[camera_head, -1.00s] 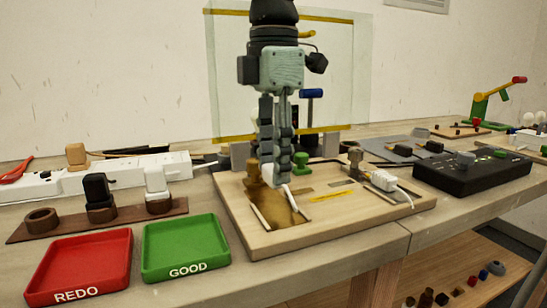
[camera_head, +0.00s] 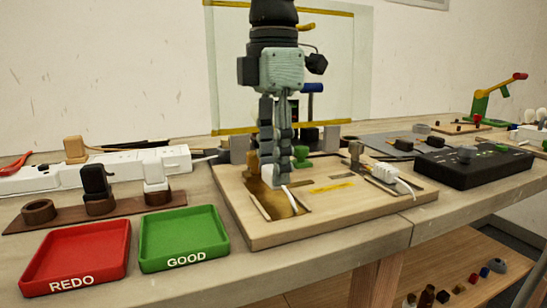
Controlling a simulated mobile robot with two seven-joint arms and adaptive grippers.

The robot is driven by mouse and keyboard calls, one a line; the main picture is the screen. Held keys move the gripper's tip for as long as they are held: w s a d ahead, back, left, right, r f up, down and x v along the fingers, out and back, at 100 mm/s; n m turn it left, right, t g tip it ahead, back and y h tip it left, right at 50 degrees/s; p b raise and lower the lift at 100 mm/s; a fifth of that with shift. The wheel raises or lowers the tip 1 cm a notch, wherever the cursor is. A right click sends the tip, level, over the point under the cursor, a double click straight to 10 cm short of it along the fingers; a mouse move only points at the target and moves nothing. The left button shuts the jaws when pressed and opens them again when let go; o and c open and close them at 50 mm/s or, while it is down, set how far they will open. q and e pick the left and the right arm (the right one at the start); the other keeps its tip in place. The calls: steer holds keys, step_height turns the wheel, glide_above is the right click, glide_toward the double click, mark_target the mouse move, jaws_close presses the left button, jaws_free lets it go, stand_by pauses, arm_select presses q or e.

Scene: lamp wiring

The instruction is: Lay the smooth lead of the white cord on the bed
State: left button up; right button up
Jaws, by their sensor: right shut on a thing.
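My right gripper (camera_head: 277,172) points straight down over the wooden board (camera_head: 330,223), its fingers closed together. A small white piece (camera_head: 268,176) shows at its fingertips, and a short white lead (camera_head: 289,197) runs from there toward the front of the board. They look like part of the white cord; the fingers hide much of the hold. A brownish-gold recessed area (camera_head: 266,200), perhaps the bed, lies under the fingertips. I cannot tell whether the lead touches it. My left gripper is not in view.
A white connector (camera_head: 384,172) with a cord sits on the board's right side. A red REDO tray (camera_head: 78,262) and a green GOOD tray (camera_head: 184,240) stand at left. A black control box (camera_head: 472,168) is at right. A clear panel (camera_head: 345,70) stands behind.

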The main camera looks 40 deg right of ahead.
stand_by(0.4)
steer(key=shift+f+b, duration=0.55)
steer(key=shift+f, duration=0.1)
steer(key=shift+f+b, duration=0.3)
steer(key=shift+f, duration=0.2)
stand_by(0.7)
steer(key=o, duration=1.1)
steer(key=shift+o, duration=0.2)
step_height(320, 180, up, 12)
